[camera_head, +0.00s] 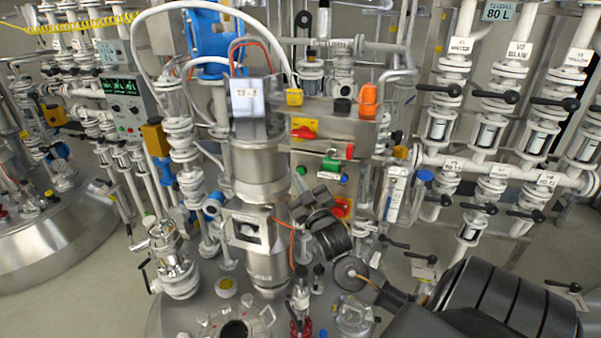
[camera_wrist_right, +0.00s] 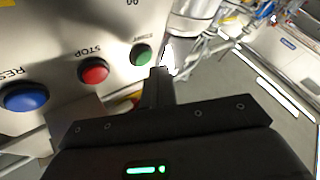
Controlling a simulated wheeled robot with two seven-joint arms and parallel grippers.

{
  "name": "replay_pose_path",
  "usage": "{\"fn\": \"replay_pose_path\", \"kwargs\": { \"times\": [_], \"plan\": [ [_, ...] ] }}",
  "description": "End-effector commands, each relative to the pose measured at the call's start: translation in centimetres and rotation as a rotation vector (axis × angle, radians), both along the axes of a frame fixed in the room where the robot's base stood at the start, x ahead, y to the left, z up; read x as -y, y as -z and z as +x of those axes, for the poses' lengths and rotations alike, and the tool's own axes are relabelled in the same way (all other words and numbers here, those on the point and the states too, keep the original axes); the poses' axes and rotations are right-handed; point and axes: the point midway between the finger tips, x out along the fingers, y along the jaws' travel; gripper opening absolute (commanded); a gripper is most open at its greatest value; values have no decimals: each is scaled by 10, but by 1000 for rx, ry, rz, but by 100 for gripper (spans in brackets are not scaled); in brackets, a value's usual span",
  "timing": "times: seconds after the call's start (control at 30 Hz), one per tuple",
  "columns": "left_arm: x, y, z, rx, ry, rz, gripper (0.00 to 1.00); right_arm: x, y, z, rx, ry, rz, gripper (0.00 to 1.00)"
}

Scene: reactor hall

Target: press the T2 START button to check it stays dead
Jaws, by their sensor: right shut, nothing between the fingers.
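The green START button (camera_wrist_right: 141,55) is on a pale panel in the right wrist view, its label upside down. My right gripper (camera_wrist_right: 158,80) is shut and empty, its fingertips just below and right of that button in the picture. I cannot tell whether they touch it. The left gripper is not in view.
A red STOP button (camera_wrist_right: 94,71) and a blue RESET button (camera_wrist_right: 26,98) sit beside START. The box also carries a red-and-yellow switch (camera_head: 304,128) and an orange beacon (camera_head: 368,94).

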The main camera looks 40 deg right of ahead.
Motion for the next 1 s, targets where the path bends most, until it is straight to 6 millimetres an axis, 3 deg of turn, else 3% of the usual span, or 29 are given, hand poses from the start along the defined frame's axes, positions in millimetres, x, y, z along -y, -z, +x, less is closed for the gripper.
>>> {"fn": "replay_pose_path", "kwargs": {
  "times": [1.0],
  "plan": [
    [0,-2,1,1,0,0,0,10,0,5,0,0,0,0]
  ]
}}
